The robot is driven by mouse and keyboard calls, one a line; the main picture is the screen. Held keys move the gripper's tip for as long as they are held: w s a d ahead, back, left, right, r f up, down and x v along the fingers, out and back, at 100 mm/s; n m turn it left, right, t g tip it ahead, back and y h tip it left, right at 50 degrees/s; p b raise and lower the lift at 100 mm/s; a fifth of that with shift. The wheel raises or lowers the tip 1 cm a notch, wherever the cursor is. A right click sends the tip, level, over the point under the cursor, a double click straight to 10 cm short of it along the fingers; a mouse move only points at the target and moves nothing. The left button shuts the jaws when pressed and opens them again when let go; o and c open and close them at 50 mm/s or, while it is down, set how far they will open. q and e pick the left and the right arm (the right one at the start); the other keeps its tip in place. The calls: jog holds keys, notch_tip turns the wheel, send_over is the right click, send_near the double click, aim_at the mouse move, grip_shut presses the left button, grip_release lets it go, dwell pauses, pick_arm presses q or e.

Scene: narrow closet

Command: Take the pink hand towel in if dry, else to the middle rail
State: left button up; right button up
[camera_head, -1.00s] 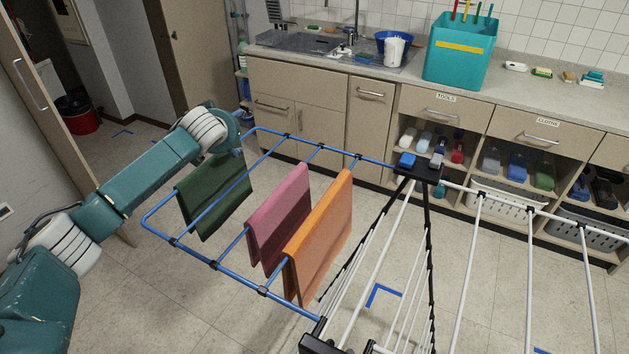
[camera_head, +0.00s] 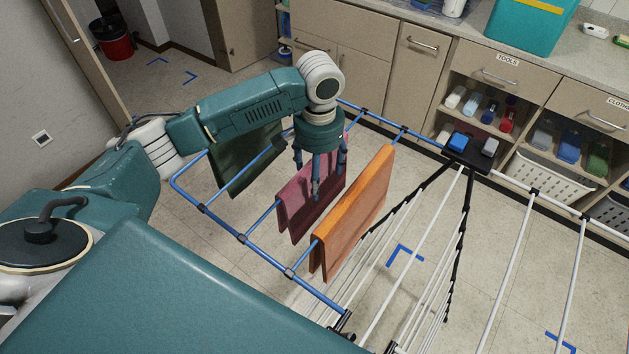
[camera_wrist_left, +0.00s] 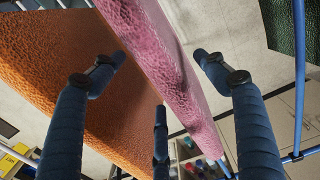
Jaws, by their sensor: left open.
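The pink hand towel (camera_head: 297,222) hangs folded over a blue rail of the drying rack, between a dark green towel (camera_head: 243,160) and an orange towel (camera_head: 352,215). Its lower part looks darker; I cannot tell whether from wet or shade. My left gripper (camera_head: 318,180) points down at the pink towel and hides part of it. In the left wrist view the pink towel (camera_wrist_left: 165,45) passes between the spread, open fingers, with the orange towel (camera_wrist_left: 60,75) close on the left. Contact with the pink towel cannot be told. My right gripper is not in view.
The rack's blue wing frame (camera_head: 223,225) surrounds the towels. White rails (camera_head: 505,265) to the right are bare. A black tray (camera_head: 468,150) with small items sits at the rack's far corner. Cabinets and a teal bin (camera_head: 525,25) stand behind.

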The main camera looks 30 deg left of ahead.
pick_arm(q)
notch_tip(320, 180, down, 3)
jog(key=shift+w+f+p, duration=0.1)
jog(key=shift+f+p, duration=0.1)
jog(key=shift+p, duration=0.3)
jog(key=f, duration=0.1)
jog(key=f+p, duration=0.1)
jog(key=f, duration=0.2)
jog(key=shift+w+a+f, duration=0.3)
jog(key=shift+w, duration=0.05)
jog(key=shift+c, duration=0.2)
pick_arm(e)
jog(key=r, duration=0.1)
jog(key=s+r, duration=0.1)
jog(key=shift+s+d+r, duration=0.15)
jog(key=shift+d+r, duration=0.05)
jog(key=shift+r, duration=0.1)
pick_arm(q)
jog(key=c, duration=1.3)
jog(key=shift+c, duration=0.3)
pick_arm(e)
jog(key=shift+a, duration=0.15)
pick_arm(q)
jog(key=shift+r, duration=0.2)
